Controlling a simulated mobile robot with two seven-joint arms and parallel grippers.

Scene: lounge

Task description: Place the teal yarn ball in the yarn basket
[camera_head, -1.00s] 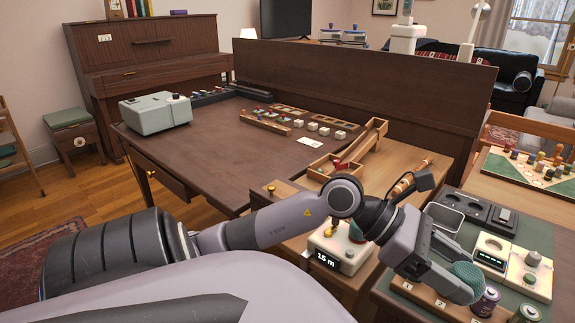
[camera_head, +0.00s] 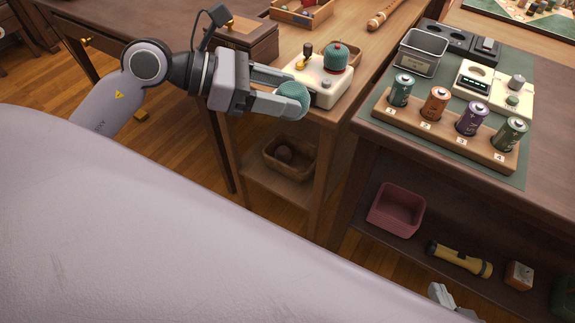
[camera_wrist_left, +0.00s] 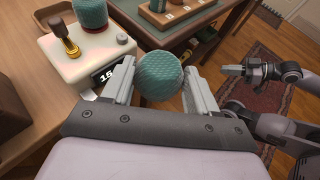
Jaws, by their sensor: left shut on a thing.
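The teal yarn ball (camera_head: 291,97) is between the fingertips of my left gripper (camera_head: 288,100). In the left wrist view the ball (camera_wrist_left: 159,76) sits between both fingers, clear of the table. A brown open basket (camera_head: 268,160) with a dark round ball in it stands on the low shelf below, under my left gripper and the ball. It appears to be the yarn basket. My right gripper (camera_head: 440,292) shows only partly at the bottom edge; it also shows in the left wrist view (camera_wrist_left: 243,71), empty, its opening unclear.
A battery rack (camera_head: 450,135) and a grey bin (camera_head: 420,55) are on the right table. A pink bin (camera_head: 396,211) and a flashlight (camera_head: 460,259) lie on its lower shelf.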

